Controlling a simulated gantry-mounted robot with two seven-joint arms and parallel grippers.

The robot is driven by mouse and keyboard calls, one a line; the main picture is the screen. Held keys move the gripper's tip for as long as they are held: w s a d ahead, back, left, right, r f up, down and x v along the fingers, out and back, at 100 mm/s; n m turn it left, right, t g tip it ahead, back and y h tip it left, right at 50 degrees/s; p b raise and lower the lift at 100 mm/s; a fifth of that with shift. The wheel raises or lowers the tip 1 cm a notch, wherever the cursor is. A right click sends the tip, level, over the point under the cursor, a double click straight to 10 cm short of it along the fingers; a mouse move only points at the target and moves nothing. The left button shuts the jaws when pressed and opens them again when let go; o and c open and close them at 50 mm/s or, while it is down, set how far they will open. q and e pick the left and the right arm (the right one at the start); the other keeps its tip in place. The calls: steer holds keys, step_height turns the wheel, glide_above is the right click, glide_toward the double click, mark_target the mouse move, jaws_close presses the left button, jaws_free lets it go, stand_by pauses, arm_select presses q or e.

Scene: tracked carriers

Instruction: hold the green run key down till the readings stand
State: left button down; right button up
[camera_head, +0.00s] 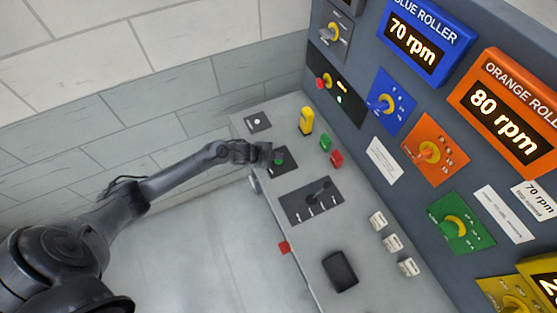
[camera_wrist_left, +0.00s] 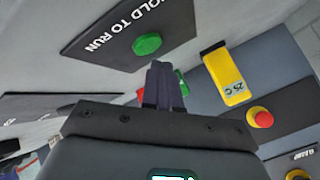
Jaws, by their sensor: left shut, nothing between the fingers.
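The green run key (camera_head: 279,160) is a round button on a dark plate on the grey desk. In the left wrist view the green key (camera_wrist_left: 147,44) shows whole beside the words HOLD TO RUN. My left gripper (camera_head: 264,153) is shut and empty, close by the key. In the left wrist view its fingertips (camera_wrist_left: 161,66) appear just below the key; I cannot tell whether they touch it. The blue roller display (camera_head: 412,42) reads 70 rpm. The orange roller display (camera_head: 497,110) reads 80 rpm. My right gripper is not in view.
A lever plate (camera_head: 311,200) lies nearer. The upright panel carries blue (camera_head: 389,102), orange (camera_head: 434,150) and green (camera_head: 460,222) knob plates.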

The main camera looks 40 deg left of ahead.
arm_select(q)
steer(key=shift+f, duration=0.15)
stand_by(0.6)
steer(key=shift+f+b, duration=0.3)
steer(key=shift+f+b, duration=0.35)
steer(key=shift+f, duration=0.15)
stand_by(0.7)
stand_by(1.0)
stand_by(2.2)
steer(key=shift+r, duration=0.1)
steer(key=shift+r+p, duration=0.85)
steer(key=shift+p, duration=0.1)
steer(key=shift+r, duration=0.1)
